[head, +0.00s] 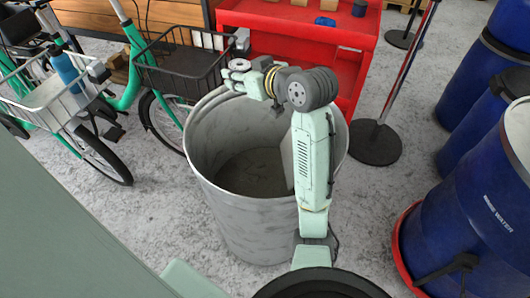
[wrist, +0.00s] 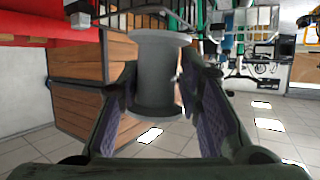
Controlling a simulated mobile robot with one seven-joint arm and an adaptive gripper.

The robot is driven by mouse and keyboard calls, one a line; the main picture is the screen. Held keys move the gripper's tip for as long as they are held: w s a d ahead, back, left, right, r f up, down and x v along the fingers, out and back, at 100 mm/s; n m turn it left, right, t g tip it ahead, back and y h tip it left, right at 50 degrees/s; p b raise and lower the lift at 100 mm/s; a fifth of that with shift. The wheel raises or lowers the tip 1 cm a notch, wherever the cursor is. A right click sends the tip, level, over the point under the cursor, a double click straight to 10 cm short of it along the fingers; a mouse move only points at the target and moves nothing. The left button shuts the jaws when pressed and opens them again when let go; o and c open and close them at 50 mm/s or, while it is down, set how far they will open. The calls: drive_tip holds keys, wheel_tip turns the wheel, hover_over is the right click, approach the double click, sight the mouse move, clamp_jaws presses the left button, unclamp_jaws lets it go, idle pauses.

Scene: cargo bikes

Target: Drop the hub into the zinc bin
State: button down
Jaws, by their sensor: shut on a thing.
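My gripper (head: 236,76) is shut on the hub (wrist: 158,72), a pale grey spool with a wide flange at each end. In the wrist view the hub sits between the two dark finger pads. In the head view the hub (head: 239,65) shows small and pale at the arm's far end. The zinc bin (head: 235,207) is a large round grey tub, open at the top. The hub appears at the bin's far rim in the picture, raised above it; I cannot tell whether it is over the opening. The visible bin floor looks bare. My arm hides part of the bin's right side.
A red cart (head: 312,28) stands behind the bin. Green bikes with baskets (head: 185,68) are at the left. A dark post base (head: 375,143) and blue drums (head: 468,215) are at the right. Concrete floor is clear around the bin's front left.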

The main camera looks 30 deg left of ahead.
wheel_tip(320, 180, down, 5)
drive_tip(key=b, duration=0.3)
drive_tip(key=shift+r+b, duration=0.15)
drive_tip(key=shift+b, duration=0.15)
drive_tip(key=c, duration=1.1)
unclamp_jaws()
drive_tip(key=shift+o, duration=0.2)
drive_tip(key=v, duration=1.2)
drive_tip(key=shift+w+r, duration=0.1)
